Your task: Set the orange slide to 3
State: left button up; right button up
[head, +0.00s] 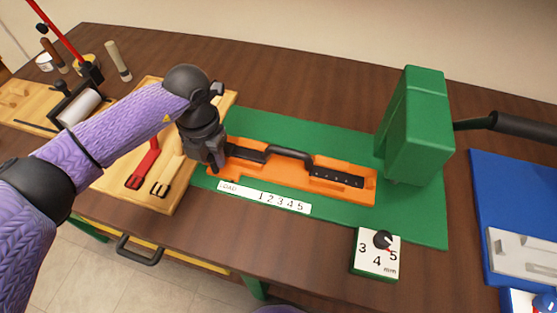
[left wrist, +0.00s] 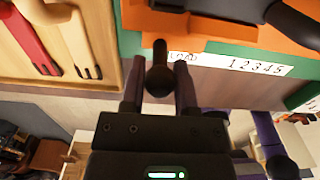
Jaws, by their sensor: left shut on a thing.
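The orange slide (head: 341,192) lies on a green base (head: 420,224) and carries a black strap-like piece with a raised middle. A white scale strip (head: 265,196) marked LOAD and 1 to 5 runs along its front edge. My left gripper (head: 216,164) is at the slide's left end, beside the LOAD end of the strip. In the left wrist view my left gripper (left wrist: 160,88) is shut on a dark knob (left wrist: 159,72) just in front of the orange slide (left wrist: 170,22). The knob's joint with the slide and any pointer are hidden. My right gripper is not in view.
A green press (head: 412,125) with a black lever stands over the base's right end. A white dial box (head: 378,262) marked 3, 4, 5 mm sits in front. A wooden board (head: 165,195) with red and cream straps lies left; a blue tray (head: 485,190) lies right.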

pick_arm(q)
jog(key=shift+s+d, duration=0.15)
jog(key=shift+d, duration=0.25)
